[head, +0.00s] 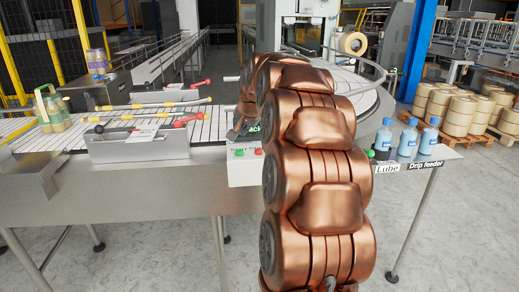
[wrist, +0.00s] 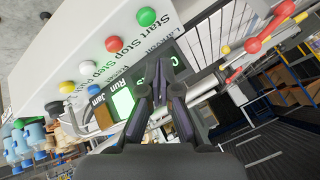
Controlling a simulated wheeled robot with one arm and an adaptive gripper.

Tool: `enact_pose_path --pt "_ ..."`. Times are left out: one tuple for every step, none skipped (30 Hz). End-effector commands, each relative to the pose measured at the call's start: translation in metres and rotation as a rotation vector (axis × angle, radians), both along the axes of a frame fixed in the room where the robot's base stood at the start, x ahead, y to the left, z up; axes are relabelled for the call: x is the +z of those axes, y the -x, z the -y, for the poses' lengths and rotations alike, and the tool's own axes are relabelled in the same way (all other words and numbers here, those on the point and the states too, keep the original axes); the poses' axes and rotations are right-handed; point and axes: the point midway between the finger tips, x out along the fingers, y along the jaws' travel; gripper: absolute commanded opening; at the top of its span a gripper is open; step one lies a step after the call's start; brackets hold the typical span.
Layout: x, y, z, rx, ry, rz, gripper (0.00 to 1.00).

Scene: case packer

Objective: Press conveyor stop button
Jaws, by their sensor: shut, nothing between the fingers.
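The white control panel (head: 243,172) is on the front of the conveyor table, mostly behind my arm, with a green button (head: 239,152) and a red button (head: 259,152) showing. Printed words including "Start" and "Stop" run beside the row. My gripper (wrist: 160,84) is shut and empty, apart from the buttons, its tips before the dark display. In the head view my arm largely hides it.
Red-knobbed rails (head: 190,120) and slatted conveyor (head: 200,128) lie left of my arm. Blue bottles (head: 408,138) stand on the table at right. "Run" (wrist: 124,103) is lit green beside an orange "Jam" lamp (wrist: 103,118). Open floor lies in front.

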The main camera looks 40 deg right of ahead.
Motion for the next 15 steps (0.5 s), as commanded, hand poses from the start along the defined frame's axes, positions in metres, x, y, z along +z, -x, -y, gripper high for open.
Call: enact_pose_path --pt "0.006 -0.001 0.022 -0.041 0.004 0.028 0.00" --pt "0.009 -0.002 0.031 -0.059 0.006 0.042 0.00" --pt "0.012 -0.002 0.042 -0.081 0.008 0.057 0.00" --pt "0.014 -0.002 0.050 -0.095 0.010 0.067 0.00" --pt "0.016 -0.002 0.056 -0.108 0.010 0.077 0.00" --pt "0.018 -0.002 0.063 -0.120 0.011 0.085 0.00" --pt "0.019 -0.002 0.066 -0.127 0.013 0.091 0.00" --pt "0.020 -0.002 0.069 -0.133 0.014 0.095 0.00" --pt "0.021 -0.002 0.072 -0.138 0.014 0.099 0.00" --pt "0.021 -0.002 0.073 -0.140 0.014 0.101 0.00" --pt "0.021 -0.002 0.074 -0.142 0.015 0.102 0.00" --pt "0.022 -0.002 0.074 -0.143 0.014 0.102 0.00" --pt "0.022 -0.002 0.074 -0.143 0.014 0.102 0.00" --pt "0.022 -0.002 0.074 -0.143 0.014 0.102 0.00" --pt "0.021 -0.002 0.074 -0.141 0.014 0.102 0.00"
